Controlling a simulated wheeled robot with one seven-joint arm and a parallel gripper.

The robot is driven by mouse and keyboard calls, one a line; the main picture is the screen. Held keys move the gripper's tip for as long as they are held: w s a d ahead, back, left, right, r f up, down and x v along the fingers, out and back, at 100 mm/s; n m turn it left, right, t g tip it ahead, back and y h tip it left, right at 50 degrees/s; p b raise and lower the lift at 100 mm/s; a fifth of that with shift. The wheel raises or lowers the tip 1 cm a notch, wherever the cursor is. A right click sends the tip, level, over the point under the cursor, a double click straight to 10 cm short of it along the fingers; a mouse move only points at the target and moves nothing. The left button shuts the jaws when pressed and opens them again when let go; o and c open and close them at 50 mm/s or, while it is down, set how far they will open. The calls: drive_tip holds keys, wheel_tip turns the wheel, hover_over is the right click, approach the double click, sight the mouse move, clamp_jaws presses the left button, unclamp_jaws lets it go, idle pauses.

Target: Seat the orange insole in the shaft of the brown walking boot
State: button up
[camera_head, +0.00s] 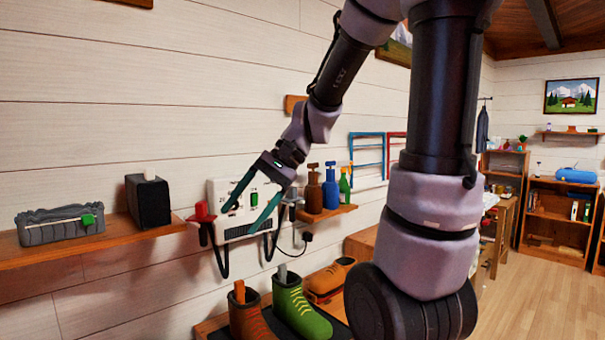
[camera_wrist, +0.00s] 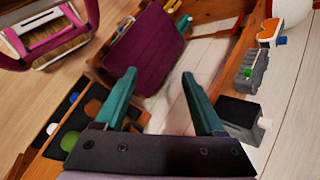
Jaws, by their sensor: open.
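The brown walking boot (camera_head: 250,322) stands at the bottom of the head view, cut off by the lower edge. An orange strip, apparently the orange insole (camera_head: 240,291), stands upright in its shaft opening with its top end showing above the rim. How deep it sits is hidden. My gripper (camera_head: 240,220) is above the boot, in front of the white wall box, with its teal fingers spread and pointing down to the left. In the wrist view my gripper (camera_wrist: 160,88) is open with nothing between its fingers.
A green boot (camera_head: 302,308) with a grey strip stands right beside the brown boot; an orange-brown shoe (camera_head: 330,279) is behind. A white wall box (camera_head: 236,226) with dark hanging straps is close to my fingers. A shelf (camera_head: 90,248) holds a grey basket (camera_head: 60,224) and black box (camera_head: 148,202).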

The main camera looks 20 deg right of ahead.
drive_tip(key=s+d+r+n+t+h, duration=0.1)
drive_tip(key=s+d+r+t+h, duration=0.3)
drive_tip(key=d, duration=0.6)
wheel_tip(320, 180, up, 4)
drive_tip(key=t+h, duration=0.2)
drive_tip(key=t, duration=0.1)
drive_tip(key=shift+d+f+n, duration=0.25)
drive_tip(key=shift+n, duration=0.15)
